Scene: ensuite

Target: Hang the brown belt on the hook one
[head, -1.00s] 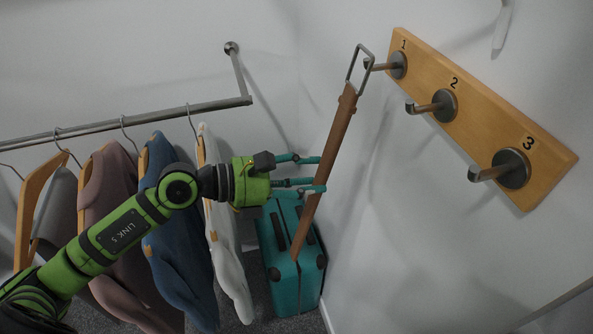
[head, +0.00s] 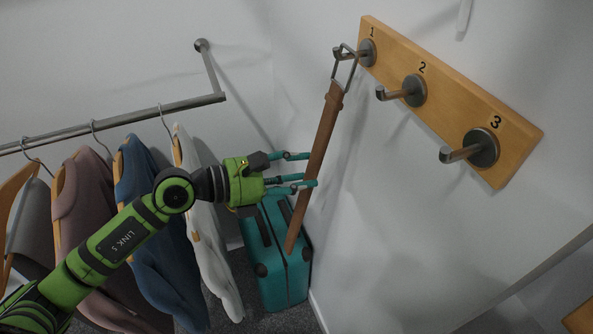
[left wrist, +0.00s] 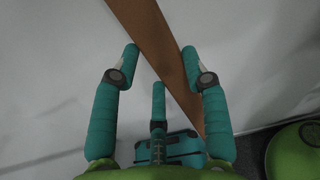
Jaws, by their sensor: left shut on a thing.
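The brown belt (head: 325,125) hangs slanted, its metal buckle (head: 334,70) at the top. My left gripper (head: 308,169) is shut on the belt's strap below the buckle. In the left wrist view the strap (left wrist: 155,38) runs diagonally between the fingers (left wrist: 160,57). Hook one (head: 366,53) is the upper left hook on the wooden board (head: 455,105). The buckle frame overlaps hook one's stem in the head view, with the hook's tip showing at the buckle's left side. I cannot tell whether the buckle rests on the hook. My right gripper is not in view.
Hook two (head: 413,90) and hook three (head: 482,148) are empty. A teal suitcase (head: 272,265) stands on the floor below the belt. Clothes, including a white garment (head: 205,240), hang from a metal rail (head: 130,115) at left. The wall below the board is clear.

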